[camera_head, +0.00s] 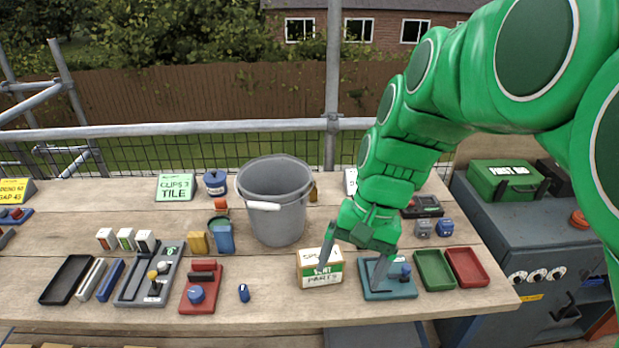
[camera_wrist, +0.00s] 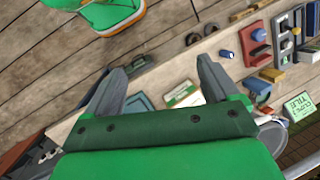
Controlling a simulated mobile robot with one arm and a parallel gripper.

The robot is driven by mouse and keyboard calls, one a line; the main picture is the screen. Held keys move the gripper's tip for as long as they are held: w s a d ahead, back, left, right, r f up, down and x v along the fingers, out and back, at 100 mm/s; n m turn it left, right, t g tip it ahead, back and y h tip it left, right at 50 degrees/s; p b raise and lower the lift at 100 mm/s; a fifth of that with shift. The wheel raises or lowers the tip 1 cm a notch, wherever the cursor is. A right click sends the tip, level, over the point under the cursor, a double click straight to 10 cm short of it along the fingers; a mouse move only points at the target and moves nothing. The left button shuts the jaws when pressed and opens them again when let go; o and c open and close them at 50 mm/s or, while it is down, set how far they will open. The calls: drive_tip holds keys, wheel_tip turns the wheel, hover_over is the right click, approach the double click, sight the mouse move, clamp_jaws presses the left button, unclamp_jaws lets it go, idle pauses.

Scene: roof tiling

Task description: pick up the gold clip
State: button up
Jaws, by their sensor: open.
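I cannot make out a gold clip for certain in either view. A mustard-yellow block (camera_head: 197,243) stands beside a blue cup (camera_head: 222,238) left of the bucket; whether it is the clip I cannot tell. My gripper (camera_head: 352,265) points down over the front of the bench, fingers apart and nothing visible between them. Its left finger is near the cardboard parts box (camera_head: 320,270), and its right finger is over a teal fixture (camera_head: 390,288). The wrist view shows both open fingers (camera_wrist: 162,70), with the parts box (camera_wrist: 183,94) beyond them.
A grey bucket (camera_head: 275,215) stands behind the parts box. Green (camera_head: 434,270) and red (camera_head: 467,268) trays lie to the right. A red fixture (camera_head: 201,288), a small blue object (camera_head: 244,293) and a black tray (camera_head: 68,280) are to the left.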

drive_tip(key=w+a+f+m+t+y, duration=0.1)
drive_tip(key=w+f+m+y, duration=0.2)
drive_tip(key=w, duration=1.4)
drive_tip(key=w+a+m+t+y, duration=0.1)
drive_tip(key=w+a+m+y, duration=0.3)
drive_tip(key=w, duration=1.3)
drive_tip(key=w+d+f+m+t+y, duration=0.1)
drive_tip(key=w+d+f+m, duration=0.15)
drive_tip(key=w, duration=0.35)
drive_tip(key=w+d+f+m, duration=0.2)
drive_tip(key=w+d+f, duration=0.15)
drive_tip(key=w, duration=0.25)
drive_tip(key=m+t+y, duration=0.1)
drive_tip(key=m, duration=0.4)
approach(316, 188)
drive_tip(key=x, duration=0.2)
drive_tip(key=shift+a+f, duration=0.15)
drive_tip(key=shift+a, duration=0.1)
drive_tip(key=shift+w+d+f+m, duration=0.15)
drive_tip(key=shift+f+m, duration=0.1)
drive_tip(key=shift+f, duration=0.3)
drive_tip(key=shift+w+x, duration=0.2)
drive_tip(key=shift+x, duration=3.7)
